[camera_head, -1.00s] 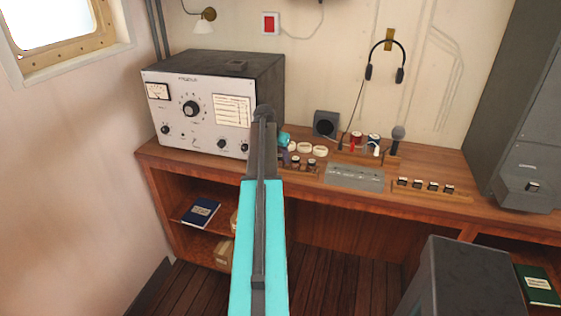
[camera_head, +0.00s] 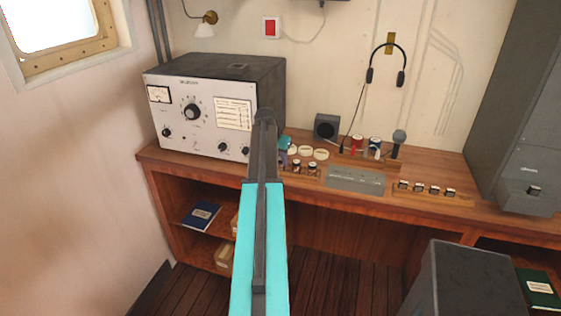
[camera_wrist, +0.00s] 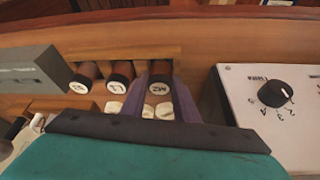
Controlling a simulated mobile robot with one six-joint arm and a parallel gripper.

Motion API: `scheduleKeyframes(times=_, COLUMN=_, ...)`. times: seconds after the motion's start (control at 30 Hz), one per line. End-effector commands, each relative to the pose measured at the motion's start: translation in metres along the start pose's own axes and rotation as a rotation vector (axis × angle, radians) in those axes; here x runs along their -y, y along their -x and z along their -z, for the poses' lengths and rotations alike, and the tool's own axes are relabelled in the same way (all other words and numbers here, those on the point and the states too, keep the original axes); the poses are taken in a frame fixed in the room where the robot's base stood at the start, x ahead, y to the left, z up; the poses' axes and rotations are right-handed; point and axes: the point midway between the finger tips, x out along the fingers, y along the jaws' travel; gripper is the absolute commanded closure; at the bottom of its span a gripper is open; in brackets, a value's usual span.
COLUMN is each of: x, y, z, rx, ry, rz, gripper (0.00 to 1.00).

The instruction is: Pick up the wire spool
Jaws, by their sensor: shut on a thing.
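In the wrist view, a copper-brown wire spool (camera_wrist: 160,84) with a black rim and a white labelled end sits between the two purple fingers of my gripper (camera_wrist: 160,98). My gripper is shut on it. It is in line with two similar spools (camera_wrist: 119,76) (camera_wrist: 83,78) at the wooden rack; I cannot tell whether it is clear of the rack. In the head view, my gripper (camera_head: 284,158) is at the rack's left end. My arm hides much of that area, and the held spool cannot be made out there.
A grey radio set (camera_head: 205,115) stands close on the left, with its dial panel near my gripper in the wrist view.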

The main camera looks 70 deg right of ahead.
Motion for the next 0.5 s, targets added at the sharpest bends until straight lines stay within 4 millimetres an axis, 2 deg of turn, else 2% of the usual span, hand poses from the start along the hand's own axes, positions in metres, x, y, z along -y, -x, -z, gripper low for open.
scheduleKeyframes(times=0.5, x=0.0, y=0.027, z=0.013, rx=-0.001, ry=0.0, rz=0.001, gripper=0.95)
